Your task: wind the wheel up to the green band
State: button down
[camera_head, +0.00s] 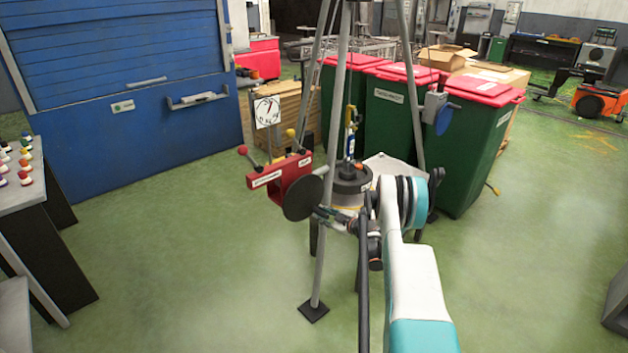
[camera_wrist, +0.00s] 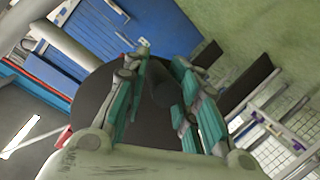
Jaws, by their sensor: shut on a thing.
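The wheel is a dark round disc (camera_head: 303,198) on the front of a red bracket (camera_head: 277,182) mounted on the tripod. In the wrist view the wheel (camera_wrist: 92,98) fills the area behind my fingers. My gripper (camera_head: 330,213) is at the right side of the wheel. In the wrist view my gripper (camera_wrist: 163,68) has its teal fingers on both sides of a dark handle (camera_wrist: 160,92) that stands out from the wheel, and is shut on it. A white dial (camera_head: 267,111) with a pointer hangs behind the bracket. Its green band is too small to make out.
Tripod legs (camera_head: 323,250) stand around the mechanism, close to my arm. A dark cylinder (camera_head: 351,178) sits at the centre under a hanging hook (camera_head: 350,125). Green bins (camera_head: 385,115) with red lids stand behind. A bench (camera_head: 20,185) is at left. The front floor is clear.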

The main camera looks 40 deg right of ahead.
jog(key=shift+s+a+f+m+y, duration=0.1)
jog(key=shift+a+f+m+y, duration=0.25)
jog(key=shift+a, duration=0.25)
jog(key=shift+a+f, duration=0.1)
jog(key=shift+a, duration=0.05)
jog(key=shift+a+f, duration=0.2)
jog(key=shift+a, duration=0.45)
jog(key=shift+a+f, duration=0.15)
jog(key=shift+a, duration=0.55)
jog(key=shift+s+a, duration=0.1)
jog(key=shift+a, duration=1.2)
jog(key=shift+a+r, duration=0.1)
jog(key=shift+s+a+r, duration=0.1)
jog(key=shift+a+r, duration=0.1)
jog(key=shift+a, duration=0.4)
jog(key=shift+a+r, duration=0.2)
jog(key=shift+a, duration=0.4)
